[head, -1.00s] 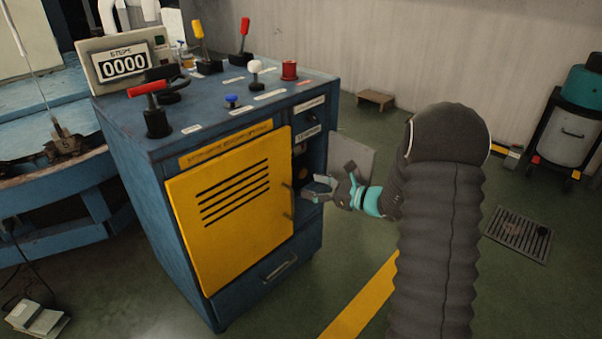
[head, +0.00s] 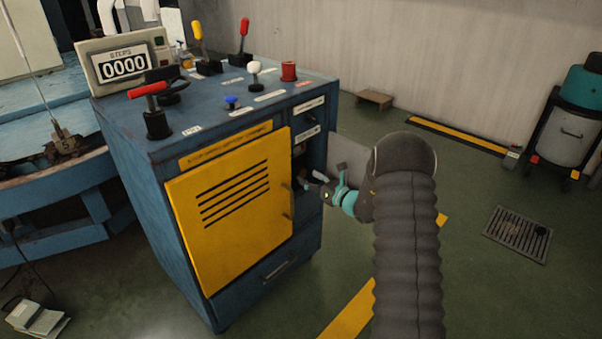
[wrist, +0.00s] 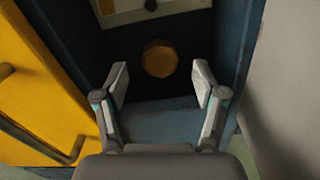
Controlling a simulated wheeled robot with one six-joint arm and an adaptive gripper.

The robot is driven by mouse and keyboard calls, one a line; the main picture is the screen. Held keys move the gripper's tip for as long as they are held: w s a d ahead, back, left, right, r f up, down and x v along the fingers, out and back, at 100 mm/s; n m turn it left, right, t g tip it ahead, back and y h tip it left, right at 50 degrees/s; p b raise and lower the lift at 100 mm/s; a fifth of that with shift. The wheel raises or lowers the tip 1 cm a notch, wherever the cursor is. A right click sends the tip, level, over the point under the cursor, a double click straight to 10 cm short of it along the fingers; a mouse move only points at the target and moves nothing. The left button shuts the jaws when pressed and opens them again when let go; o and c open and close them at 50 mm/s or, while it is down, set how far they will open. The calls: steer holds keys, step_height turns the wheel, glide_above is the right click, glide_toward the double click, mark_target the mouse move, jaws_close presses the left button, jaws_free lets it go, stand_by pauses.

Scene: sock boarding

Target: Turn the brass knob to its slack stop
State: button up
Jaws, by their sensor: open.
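The brass knob (wrist: 160,59) shows in the wrist view as a round, dull gold face inside a dark recess of the blue cabinet. My gripper (wrist: 161,85) is open, with its two fingers spread left and right below and in front of the knob. Nothing is between the fingers, and they look apart from the knob. In the head view my gripper (head: 312,180) is at the narrow opening right of the yellow door. The knob itself cannot be made out clearly there.
The yellow door (head: 230,205) with its handle stands left of the opening. A grey panel (head: 352,150) stands open on the right. The blue cabinet (head: 150,215) carries several levers and buttons and a counter (head: 124,66) reading 0000.

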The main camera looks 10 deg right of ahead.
mark_target(304, 175)
steer(key=shift+x, duration=2.2)
steer(key=c, duration=1.2)
steer(key=shift+o, duration=0.2)
steer(key=shift+b, duration=0.3)
